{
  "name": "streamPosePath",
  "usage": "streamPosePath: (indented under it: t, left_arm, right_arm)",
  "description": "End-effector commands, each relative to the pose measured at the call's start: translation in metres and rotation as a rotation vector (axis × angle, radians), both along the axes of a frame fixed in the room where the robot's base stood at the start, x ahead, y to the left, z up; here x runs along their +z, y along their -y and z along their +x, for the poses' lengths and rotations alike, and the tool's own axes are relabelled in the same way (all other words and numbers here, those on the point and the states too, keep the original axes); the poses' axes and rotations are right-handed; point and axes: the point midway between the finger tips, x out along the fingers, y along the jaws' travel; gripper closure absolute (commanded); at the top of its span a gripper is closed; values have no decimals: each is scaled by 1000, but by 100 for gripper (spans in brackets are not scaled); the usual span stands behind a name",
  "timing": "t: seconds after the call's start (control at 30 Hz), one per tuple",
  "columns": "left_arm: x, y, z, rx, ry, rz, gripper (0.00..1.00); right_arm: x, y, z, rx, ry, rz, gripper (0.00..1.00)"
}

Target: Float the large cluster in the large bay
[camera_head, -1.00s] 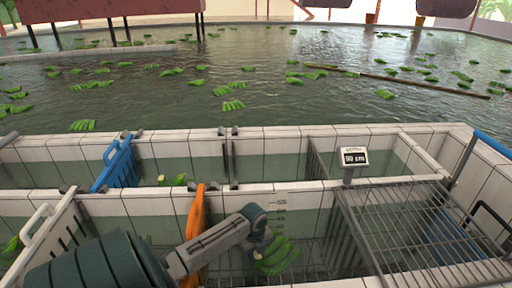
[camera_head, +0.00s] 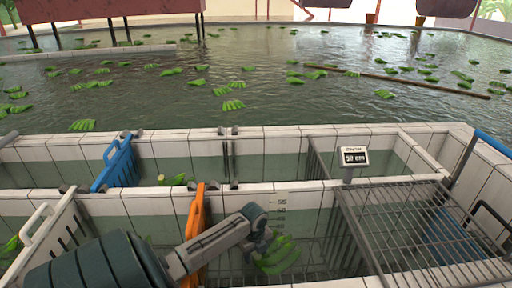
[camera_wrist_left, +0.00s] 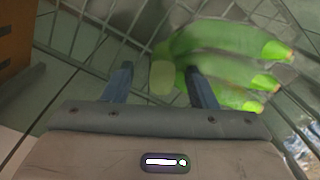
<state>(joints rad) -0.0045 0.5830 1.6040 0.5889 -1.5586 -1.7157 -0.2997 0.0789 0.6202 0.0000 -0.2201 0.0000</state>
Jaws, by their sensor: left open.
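A green banana cluster (camera_head: 277,256) floats in the near tiled bay, beside the wire rack, in front of my left gripper (camera_head: 262,243). In the left wrist view the cluster (camera_wrist_left: 225,58) lies at the upper right, its finger tips pointing right. My left gripper (camera_wrist_left: 157,85) is open there, with its two fingers apart; the right finger overlaps the cluster in the picture, and I cannot tell whether they touch. A pale stub shows between the fingers. My right gripper is not in view.
A blue divider (camera_head: 117,163) and white gate (camera_head: 38,238) are further left. A wire rack (camera_head: 425,220) covers the right bay. A display (camera_head: 354,157) stands behind it. Several clusters float in the pond beyond.

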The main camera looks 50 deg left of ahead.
Motion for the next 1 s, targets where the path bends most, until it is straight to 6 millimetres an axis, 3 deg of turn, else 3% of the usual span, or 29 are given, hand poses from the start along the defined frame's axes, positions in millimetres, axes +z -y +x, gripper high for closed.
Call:
streamPosePath:
  t: [0.4, 0.6, 1.0]
  left_arm:
    - [76, -2, -1, -4, 6, 6, 48]
    - [100, -1, -2, -3, 6, 3, 48]
    - [144, -1, -3, -2, 3, 2, 48]
  right_arm:
    - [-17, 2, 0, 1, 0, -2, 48]
    - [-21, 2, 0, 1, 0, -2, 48]
    - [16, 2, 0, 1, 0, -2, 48]
